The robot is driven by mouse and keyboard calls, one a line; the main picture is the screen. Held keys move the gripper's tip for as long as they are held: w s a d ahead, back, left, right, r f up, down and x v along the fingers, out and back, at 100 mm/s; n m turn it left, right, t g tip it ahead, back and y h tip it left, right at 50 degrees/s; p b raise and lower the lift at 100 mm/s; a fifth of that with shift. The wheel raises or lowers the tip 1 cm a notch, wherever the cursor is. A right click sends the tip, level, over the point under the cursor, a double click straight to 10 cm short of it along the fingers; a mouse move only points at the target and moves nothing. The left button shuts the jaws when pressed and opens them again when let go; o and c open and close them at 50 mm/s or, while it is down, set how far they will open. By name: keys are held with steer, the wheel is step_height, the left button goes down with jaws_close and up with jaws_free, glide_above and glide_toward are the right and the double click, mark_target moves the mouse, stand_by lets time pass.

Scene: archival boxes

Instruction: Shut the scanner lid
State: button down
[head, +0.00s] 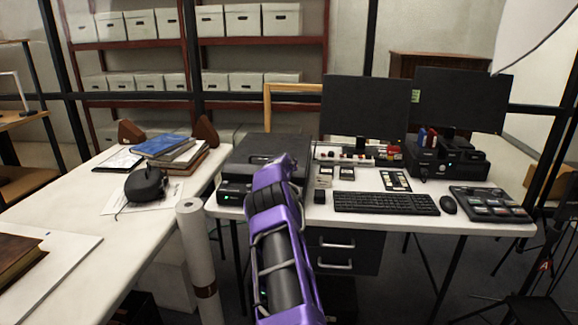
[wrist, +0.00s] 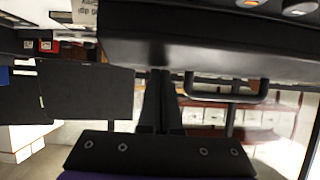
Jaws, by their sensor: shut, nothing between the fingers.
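The black scanner (head: 235,190) sits at the left end of the right-hand desk, a small green light on its front. Its dark lid (head: 268,147) looks low and nearly flat in the head view; I cannot tell whether a small gap is left. My purple arm reaches up in front of the scanner and hides its right part and the fingertips. In the wrist view, which is upside down, a black slab of the scanner (wrist: 190,45) fills the top. My gripper (wrist: 161,75) is shut and empty, its tips at the slab's edge; contact is unclear.
A keyboard (head: 386,203), a mouse (head: 448,204) and a control pad (head: 490,204) lie right of the scanner, with two monitors behind. A white roll (head: 200,260) stands upright between the desks. Books (head: 165,147) lie on the left table.

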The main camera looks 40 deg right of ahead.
steer(key=shift+s+a+f+y, duration=0.15)
steer(key=shift+a+f, duration=0.05)
steer(key=shift+f, duration=0.75)
steer(key=shift+s+a+f+y, duration=0.1)
steer(key=shift+a+f+y, duration=0.1)
steer(key=shift+f, duration=0.7)
steer(key=shift+w+r, duration=0.1)
steer(key=shift+r, duration=0.45)
step_height(320, 180, up, 6)
steer(key=shift+s+a+f, duration=1.3)
steer(key=shift+s+a, duration=0.2)
steer(key=shift+a, duration=0.05)
steer(key=shift+s+a+f, duration=1.3)
steer(key=shift+s+a, duration=0.15)
steer(key=shift+a, duration=0.1)
